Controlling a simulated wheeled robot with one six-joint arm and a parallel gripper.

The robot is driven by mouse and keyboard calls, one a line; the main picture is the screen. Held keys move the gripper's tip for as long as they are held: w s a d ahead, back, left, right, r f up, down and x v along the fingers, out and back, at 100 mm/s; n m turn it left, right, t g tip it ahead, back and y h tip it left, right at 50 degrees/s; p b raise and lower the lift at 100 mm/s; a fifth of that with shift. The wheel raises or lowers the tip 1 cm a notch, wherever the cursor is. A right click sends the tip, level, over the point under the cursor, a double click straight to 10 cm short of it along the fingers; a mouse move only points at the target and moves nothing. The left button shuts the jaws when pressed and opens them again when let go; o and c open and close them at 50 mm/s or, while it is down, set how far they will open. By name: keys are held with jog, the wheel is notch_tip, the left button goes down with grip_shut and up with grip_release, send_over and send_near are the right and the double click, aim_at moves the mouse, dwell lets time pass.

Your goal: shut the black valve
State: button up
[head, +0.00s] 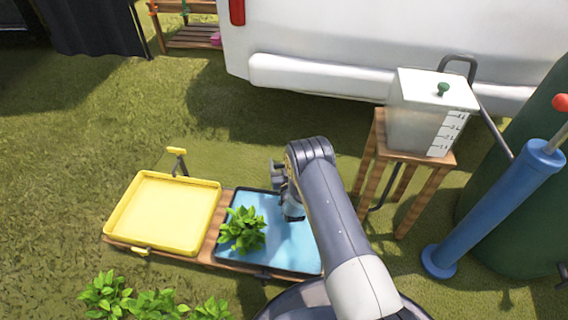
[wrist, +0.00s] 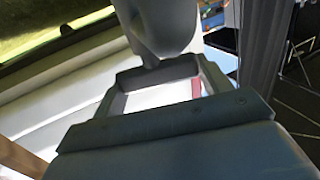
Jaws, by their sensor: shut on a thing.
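The blue tray (head: 283,236) with a black rim stands on a low wooden bench, right of the yellow tray (head: 163,215). A black fitting (head: 263,273) shows at its front edge. My gripper (head: 279,176) is at the back edge of the blue tray, at the same place where the yellow tray has its yellow valve (head: 177,152). It is shut on the black valve, which is mostly hidden by my gripper and arm. The wrist view shows grey parts of my gripper close up and does not show the grip clearly.
A leafy green plant (head: 242,232) stands in the blue tray, close left of my arm. A wooden stand (head: 423,157) with a clear tank (head: 419,126) and a blue pump (head: 492,212) are to the right. More plants (head: 150,301) are in front.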

jog(key=shift+m+h, duration=1.8)
jog(key=shift+h, duration=1.4)
jog(key=o, duration=1)
jog(key=shift+s, duration=0.1)
jog(key=p+v, duration=0.4)
jog(key=v, duration=0.6)
jog(key=shift+s+r, duration=0.1)
jog(key=shift+s, duration=0.25)
